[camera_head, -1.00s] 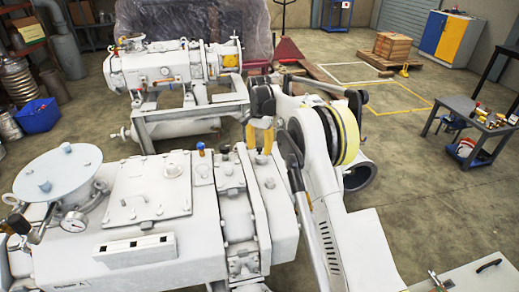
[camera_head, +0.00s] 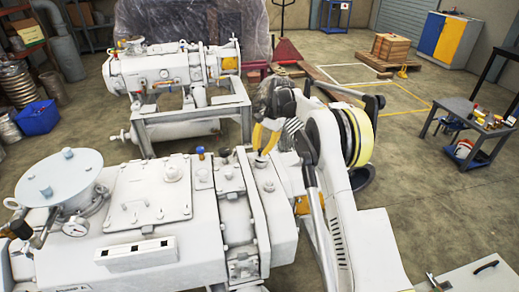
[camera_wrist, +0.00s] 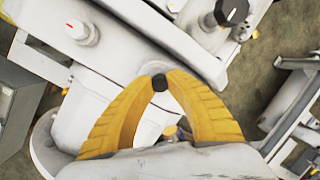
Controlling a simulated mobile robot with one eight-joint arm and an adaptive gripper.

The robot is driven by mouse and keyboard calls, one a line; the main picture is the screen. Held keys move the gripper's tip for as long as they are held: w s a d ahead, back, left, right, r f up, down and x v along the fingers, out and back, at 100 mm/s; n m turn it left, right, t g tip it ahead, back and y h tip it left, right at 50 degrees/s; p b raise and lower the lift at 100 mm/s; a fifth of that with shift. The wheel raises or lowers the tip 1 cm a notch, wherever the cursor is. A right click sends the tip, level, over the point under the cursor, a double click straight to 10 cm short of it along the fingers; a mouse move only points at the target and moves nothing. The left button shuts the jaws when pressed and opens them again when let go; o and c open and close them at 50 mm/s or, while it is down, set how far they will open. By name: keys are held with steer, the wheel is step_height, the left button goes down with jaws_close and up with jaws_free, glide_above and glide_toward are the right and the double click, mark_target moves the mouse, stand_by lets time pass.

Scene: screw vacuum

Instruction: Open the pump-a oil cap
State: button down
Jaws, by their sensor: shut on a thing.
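Pump A (camera_head: 120,240) is the large white machine in the foreground of the head view, its label partly cut off at the lower left. My gripper (camera_head: 262,154) is above the right end of its top, its yellow fingers pointing down. In the wrist view the fingertips (camera_wrist: 160,82) meet on a small dark round piece, which looks like the oil cap (camera_wrist: 160,83). A small round white fitting (camera_head: 268,186) shows on the pump top just below the fingers. I cannot tell whether the cap is clear of the pump.
A second white pump (camera_head: 165,70) on a grey frame stands behind. A pressure gauge (camera_head: 75,226) and a round lid (camera_head: 60,178) are at the pump's left. A grey table (camera_head: 465,120) with small items is at the right. The floor between is mostly clear.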

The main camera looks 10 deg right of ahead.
steer(key=y, duration=0.1)
steer(key=d+y, duration=0.1)
steer(key=y, duration=0.1)
steer(key=d+y, duration=0.1)
steer(key=shift+d+r+y, duration=0.1)
steer(key=shift+r+y, duration=0.2)
steer(key=shift+d+y+b, duration=0.45)
steer(key=shift+d+y, duration=0.05)
steer(key=shift+y, duration=0.55)
steer(key=shift+d+y+b, duration=0.4)
steer(key=shift+d+y, duration=0.05)
steer(key=shift+y, duration=0.6)
steer(key=c, duration=1.2)
jaws_free()
steer(key=shift+c, duration=0.2)
steer(key=shift+r, duration=0.1)
step_height(320, 180, up, 10)
steer(key=shift+c, duration=0.2)
